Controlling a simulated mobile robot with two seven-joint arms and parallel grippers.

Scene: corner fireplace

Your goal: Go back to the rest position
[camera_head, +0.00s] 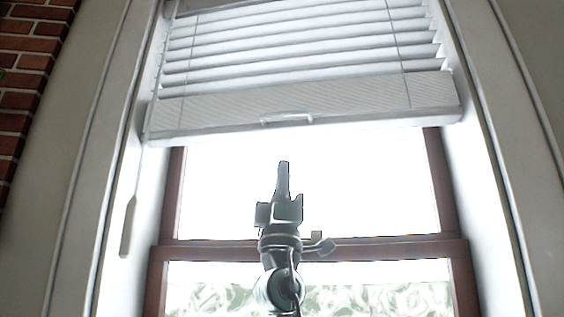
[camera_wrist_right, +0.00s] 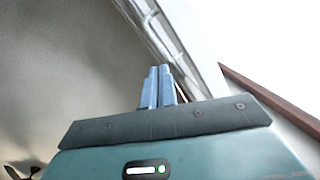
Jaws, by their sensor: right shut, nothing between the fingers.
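My right gripper (camera_head: 283,168) stands upright in the middle of the head view, in front of the bright window. Its fingers are together with nothing between them. In the right wrist view the two bluish fingers (camera_wrist_right: 160,85) point up side by side and touch nothing. The gripper is below the raised white blind (camera_head: 300,95), apart from its bottom rail in the picture. The small handle (camera_head: 287,119) on that rail is above the fingertips. My left gripper does not show in either view.
A brown window frame (camera_head: 310,250) crosses behind my right arm. White side casings stand left and right of the window. A blind wand (camera_head: 128,226) hangs at the left. A red brick wall (camera_head: 25,75) is at the far left.

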